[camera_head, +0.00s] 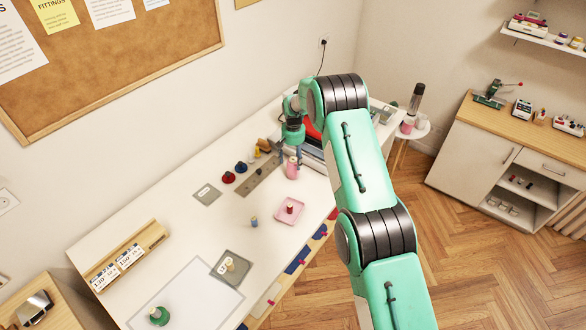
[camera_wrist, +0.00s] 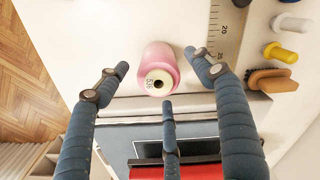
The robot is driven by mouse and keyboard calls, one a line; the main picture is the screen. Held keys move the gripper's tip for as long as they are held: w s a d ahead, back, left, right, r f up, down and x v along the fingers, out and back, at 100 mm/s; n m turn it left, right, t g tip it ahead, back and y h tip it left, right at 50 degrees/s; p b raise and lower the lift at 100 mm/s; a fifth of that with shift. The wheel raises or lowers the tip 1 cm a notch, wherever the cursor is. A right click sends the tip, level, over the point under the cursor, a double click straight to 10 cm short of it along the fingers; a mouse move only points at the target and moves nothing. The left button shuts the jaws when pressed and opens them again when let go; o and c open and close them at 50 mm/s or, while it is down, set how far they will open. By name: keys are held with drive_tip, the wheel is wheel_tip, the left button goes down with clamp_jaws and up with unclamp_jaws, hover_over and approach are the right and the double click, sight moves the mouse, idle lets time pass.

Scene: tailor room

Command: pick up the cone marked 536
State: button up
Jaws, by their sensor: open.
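The pink cone (camera_wrist: 152,60) stands on the white table in the wrist view, with a pale end around a dark hole. Its end mark is small and turned, and looks like 536. The pink cone also shows in the head view (camera_head: 292,170), under my gripper (camera_head: 291,157). In the wrist view my gripper (camera_wrist: 160,76) is open, with its three blue fingers spread around the cone: one left, one right, one below. I see gaps between the fingers and the cone. Whether the fingertips are level with the cone cannot be told.
A steel ruler (camera_wrist: 228,30) lies beside the cone, with a yellow spool (camera_wrist: 280,52) and a brush (camera_wrist: 271,80) beyond it. A red and black machine (camera_wrist: 185,165) is close below. A pink tray (camera_head: 280,217) with a small spool is nearer on the table (camera_head: 205,228).

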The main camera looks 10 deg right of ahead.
drive_tip(key=shift+f, duration=0.2)
idle(0.3)
drive_tip(key=shift+d+f+p, duration=0.1)
drive_tip(key=shift+f+p, duration=0.55)
drive_tip(key=shift+f, duration=1.9)
drive_tip(key=c, duration=1.4)
